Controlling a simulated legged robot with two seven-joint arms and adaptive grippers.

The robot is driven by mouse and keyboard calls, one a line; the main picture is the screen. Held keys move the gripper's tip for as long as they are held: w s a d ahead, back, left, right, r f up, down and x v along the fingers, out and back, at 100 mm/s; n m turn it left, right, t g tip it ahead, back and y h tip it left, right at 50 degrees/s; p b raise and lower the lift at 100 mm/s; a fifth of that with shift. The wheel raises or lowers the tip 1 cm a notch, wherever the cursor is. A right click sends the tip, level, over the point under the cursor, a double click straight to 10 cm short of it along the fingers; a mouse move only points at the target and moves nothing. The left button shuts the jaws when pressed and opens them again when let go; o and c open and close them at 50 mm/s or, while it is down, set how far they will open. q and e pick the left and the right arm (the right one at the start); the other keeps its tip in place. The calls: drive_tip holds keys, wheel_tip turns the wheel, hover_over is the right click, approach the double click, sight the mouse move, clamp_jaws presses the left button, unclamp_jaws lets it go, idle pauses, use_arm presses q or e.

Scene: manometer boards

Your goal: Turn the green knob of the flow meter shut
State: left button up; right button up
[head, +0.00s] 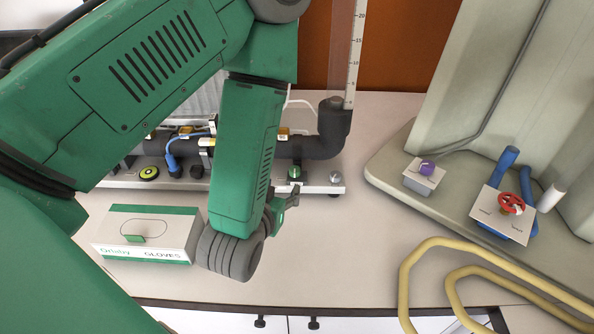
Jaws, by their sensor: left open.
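The flow meter (322,143) has a dark horizontal pipe that bends up into a tall clear tube with a scale (352,60). The small green knob (294,173) sits on the front of its pale base, left of a silver knob (335,177). My left gripper (290,196) is open, just in front of and slightly below the green knob in the picture. A gap shows between them, and nothing is seen between the fingers. My left arm hides part of the pipe and base. My right gripper is not in view.
A glove box (146,250) lies left of my wrist. A yellow-and-black knob (149,173) is at the base's left. At right, a grey panel carries a purple knob (427,168) and a red valve wheel (511,203). A yellow hose (405,275) loops at the front right.

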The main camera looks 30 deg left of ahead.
sight(293, 172)
use_arm(q)
drive_tip(key=p+x, duration=0.2)
drive_tip(key=x, duration=0.8)
drive_tip(key=shift+a+f, duration=0.15)
drive_tip(key=shift+a, duration=0.05)
drive_tip(key=shift+w+f, duration=0.3)
drive_tip(key=shift+w, duration=0.4)
drive_tip(key=shift+a, duration=0.1)
clamp_jaws()
